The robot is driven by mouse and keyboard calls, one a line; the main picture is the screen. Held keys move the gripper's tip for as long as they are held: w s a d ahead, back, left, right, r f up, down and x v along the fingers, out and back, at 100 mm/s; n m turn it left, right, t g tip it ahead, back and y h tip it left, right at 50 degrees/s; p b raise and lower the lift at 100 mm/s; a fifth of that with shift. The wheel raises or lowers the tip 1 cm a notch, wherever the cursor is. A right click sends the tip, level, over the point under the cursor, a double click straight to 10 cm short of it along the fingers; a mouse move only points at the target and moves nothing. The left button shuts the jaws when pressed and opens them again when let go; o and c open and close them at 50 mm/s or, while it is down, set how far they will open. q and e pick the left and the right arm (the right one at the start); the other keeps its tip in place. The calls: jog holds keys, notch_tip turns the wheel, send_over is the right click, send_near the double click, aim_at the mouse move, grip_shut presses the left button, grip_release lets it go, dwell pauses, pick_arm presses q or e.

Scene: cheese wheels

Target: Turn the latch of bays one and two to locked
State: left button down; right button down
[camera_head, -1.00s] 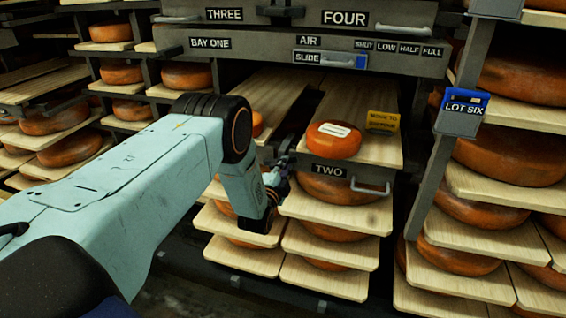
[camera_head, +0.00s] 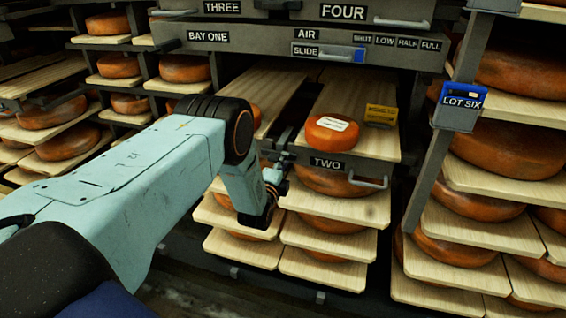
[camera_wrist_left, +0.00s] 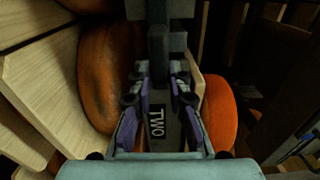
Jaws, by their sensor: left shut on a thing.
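My left gripper (camera_head: 279,171) is at the front of the bay two shelf, just left of the "TWO" label (camera_head: 328,163). In the left wrist view the gripper (camera_wrist_left: 161,80) has its fingers closed in on a dark upright piece (camera_wrist_left: 157,45), which looks like the latch of bay two. The fingers hide much of it, so I cannot tell its exact angle. The "TWO" label (camera_wrist_left: 157,122) shows sideways between the fingers. The "BAY ONE" label (camera_head: 209,42) is on the upper grey beam, with no clear latch visible there. My right gripper is not in view.
An orange cheese wheel (camera_head: 331,134) with a white label sits on the bay two board, beside a yellow sign (camera_head: 381,116). A metal handle (camera_head: 369,181) juts out right of the "TWO" label. Cheese-laden shelves surround the arm. An upright post with "LOT SIX" (camera_head: 461,101) stands at right.

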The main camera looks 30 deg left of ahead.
pick_arm(q)
jog(key=c, duration=1.3)
grip_release()
jog(key=shift+s, duration=0.1)
jog(key=v, duration=1.1)
jog(key=shift+s, duration=0.4)
jog(key=shift+f, duration=0.1)
